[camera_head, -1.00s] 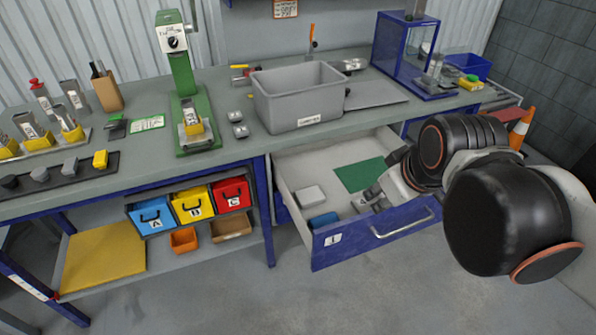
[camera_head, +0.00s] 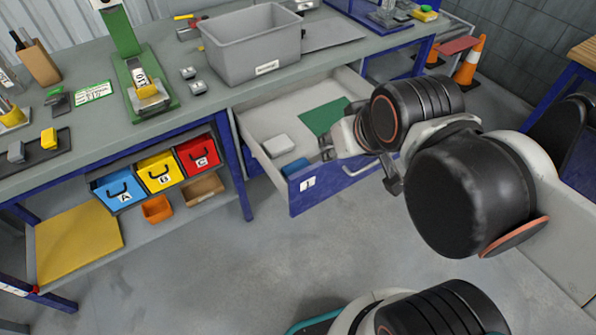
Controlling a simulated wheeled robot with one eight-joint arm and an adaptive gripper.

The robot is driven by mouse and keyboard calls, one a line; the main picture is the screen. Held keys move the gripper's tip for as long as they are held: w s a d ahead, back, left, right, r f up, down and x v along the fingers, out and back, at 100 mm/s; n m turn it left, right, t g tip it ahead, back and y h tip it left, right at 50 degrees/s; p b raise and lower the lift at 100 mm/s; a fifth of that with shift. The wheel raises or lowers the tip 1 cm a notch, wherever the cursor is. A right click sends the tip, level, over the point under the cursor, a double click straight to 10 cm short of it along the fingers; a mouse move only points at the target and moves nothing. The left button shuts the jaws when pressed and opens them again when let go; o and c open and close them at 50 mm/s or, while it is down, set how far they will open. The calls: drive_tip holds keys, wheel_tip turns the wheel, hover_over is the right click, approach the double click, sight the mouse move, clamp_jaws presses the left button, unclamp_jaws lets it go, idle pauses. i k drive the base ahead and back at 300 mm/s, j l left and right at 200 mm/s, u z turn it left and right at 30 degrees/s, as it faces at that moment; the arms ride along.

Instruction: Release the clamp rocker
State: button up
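I cannot single out the clamp rocker by name. A green upright stand (camera_head: 122,32) on the bench carries a grey labelled part with a yellow piece (camera_head: 147,91) at its base. My gripper (camera_head: 360,165) is at the front right of the open drawer (camera_head: 270,116), by the blue drawer front. Dark finger-like parts show on either side of my wrist, but my arm hides much of the gripper. I cannot tell whether it is open or holds anything. It is well away from the green stand.
The drawer holds a green mat (camera_head: 323,117), a white box (camera_head: 278,146) and a blue box (camera_head: 295,167). A grey bin (camera_head: 252,48) stands on the bench behind it. Blue, yellow and red bins hang below the bench. The floor in front is clear.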

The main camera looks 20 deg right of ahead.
sight(57, 97)
drive_tip(key=u, duration=1.25)
drive_tip(key=i+j+z, duration=0.2)
drive_tip(key=i+j, duration=1.45)
drive_tip(key=i+l, duration=0.05)
